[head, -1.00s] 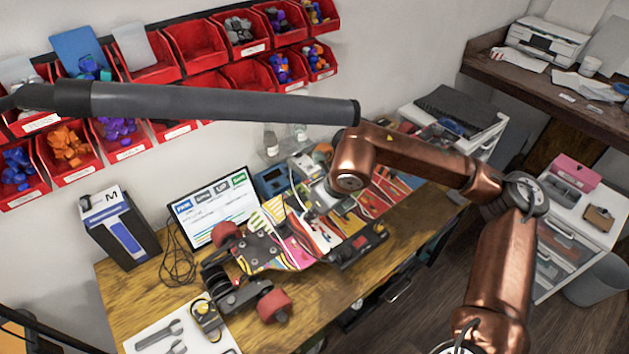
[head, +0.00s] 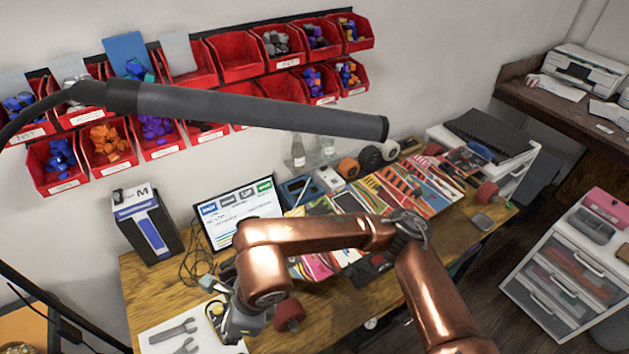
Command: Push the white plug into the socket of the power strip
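I cannot make out the white plug or the power strip in the head view; both may be hidden or too small to tell. My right gripper (head: 238,326) is at the front left of the wooden workbench (head: 150,300), beside the white sheet with wrenches. It points down, and my copper arm covers part of the bench behind it. Its fingers are too small and dark to tell whether they are open or hold anything. My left gripper is not in view.
The skateboard is largely covered by my arm; a red wheel (head: 289,315) shows. A monitor (head: 238,212), a boxed item (head: 147,226) and a blue device (head: 299,188) stand behind. A dark lamp-like bar (head: 260,109) crosses above. Red bins (head: 237,58) line the wall.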

